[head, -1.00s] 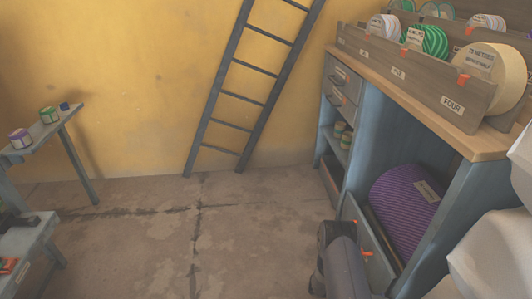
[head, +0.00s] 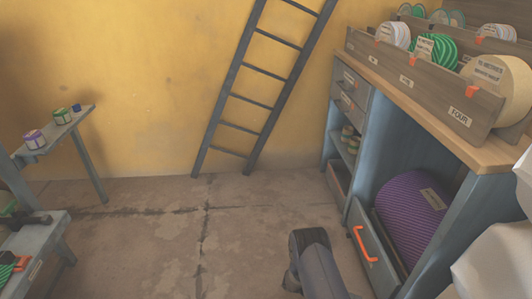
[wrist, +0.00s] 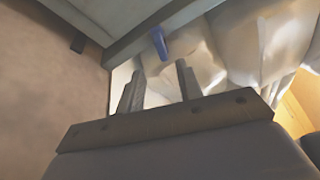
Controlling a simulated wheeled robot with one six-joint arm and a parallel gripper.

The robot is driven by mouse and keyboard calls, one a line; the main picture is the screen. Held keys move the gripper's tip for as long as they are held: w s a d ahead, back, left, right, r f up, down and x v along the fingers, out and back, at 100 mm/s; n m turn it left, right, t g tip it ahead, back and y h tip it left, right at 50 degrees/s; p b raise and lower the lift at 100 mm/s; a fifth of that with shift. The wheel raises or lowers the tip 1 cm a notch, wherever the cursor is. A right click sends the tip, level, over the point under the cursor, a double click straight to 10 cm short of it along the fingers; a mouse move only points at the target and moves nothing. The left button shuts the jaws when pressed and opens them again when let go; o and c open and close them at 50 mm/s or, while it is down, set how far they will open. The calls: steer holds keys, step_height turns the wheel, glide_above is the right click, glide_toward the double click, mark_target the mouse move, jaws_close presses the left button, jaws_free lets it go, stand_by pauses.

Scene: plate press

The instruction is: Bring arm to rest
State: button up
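My gripper (wrist: 158,88) shows in the wrist view with its two fingers apart and nothing between them. A blue peg-like thing (wrist: 160,43) and pale sacks (wrist: 230,65) lie beyond the fingertips; I cannot tell how far. In the head view my dark grey arm stands low in the middle, in front of the bench and clear of the tilted-out drawer front with its orange handle (head: 363,246). The fingers cannot be made out in the head view.
The bench (head: 440,120) on the right carries racks of discs. A purple roll (head: 411,204) sits in its open bay. White sacks (head: 490,255) are at lower right. A ladder (head: 262,90) leans on the yellow wall. Tables with tins (head: 35,139) stand left. The middle floor is clear.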

steer(key=b+x, duration=0.2)
steer(key=x, duration=0.8)
steer(key=shift+s+d, duration=0.1)
steer(key=shift+d, duration=0.4)
steer(key=m, duration=0.1)
steer(key=m+t+y, duration=0.1)
steer(key=m, duration=0.1)
steer(key=shift+s+a+r+m, duration=0.1)
steer(key=shift+r+m, duration=0.05)
steer(key=shift+m, duration=0.15)
steer(key=shift+m+t+y, duration=0.4)
steer(key=shift+m+t, duration=0.6)
steer(key=shift+m, duration=0.3)
steer(key=shift+s, duration=0.15)
